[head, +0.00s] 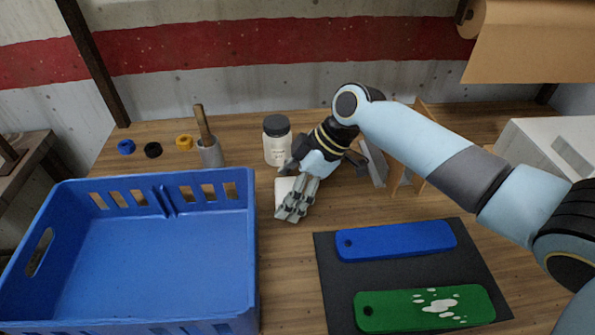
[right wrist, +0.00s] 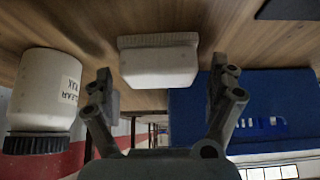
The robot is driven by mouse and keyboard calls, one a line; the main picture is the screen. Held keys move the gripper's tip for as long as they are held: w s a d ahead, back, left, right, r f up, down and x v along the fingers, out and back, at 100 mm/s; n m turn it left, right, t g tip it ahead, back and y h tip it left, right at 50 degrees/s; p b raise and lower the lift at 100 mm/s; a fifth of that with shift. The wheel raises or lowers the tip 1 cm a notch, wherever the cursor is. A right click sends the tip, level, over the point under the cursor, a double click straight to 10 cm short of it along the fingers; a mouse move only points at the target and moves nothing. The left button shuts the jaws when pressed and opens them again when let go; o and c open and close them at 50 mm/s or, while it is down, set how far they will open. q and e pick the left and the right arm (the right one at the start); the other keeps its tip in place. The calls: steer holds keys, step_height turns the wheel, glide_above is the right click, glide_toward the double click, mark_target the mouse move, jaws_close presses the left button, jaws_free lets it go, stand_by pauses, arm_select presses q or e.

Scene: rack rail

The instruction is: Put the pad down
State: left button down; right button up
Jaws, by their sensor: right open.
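The pad (head: 282,192) is a small white block on the wooden table, just right of the blue crate and partly hidden behind my right gripper (head: 291,211). In the right wrist view, where the table is at the top, the white pad (right wrist: 158,66) has a grey ribbed layer against the wood. My right gripper (right wrist: 166,92) is open there, one finger on each side, with the pad just ahead of the gap. The fingers do not hold it. My left gripper is in neither view.
A blue crate (head: 252,225) stands at left. A white jar (head: 277,149) and a grey cup (head: 209,153) with a wooden handle stand behind. A dark mat (head: 335,291) holds a blue board (head: 395,241) and a green board (head: 400,312) with white spots.

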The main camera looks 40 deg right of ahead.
steer(key=v, duration=1.1)
steer(key=shift+s+d+r+b, duration=0.15)
steer(key=shift+s+r+b, duration=0.05)
steer(key=shift+r+b, duration=0.15)
steer(key=shift+f, duration=0.1)
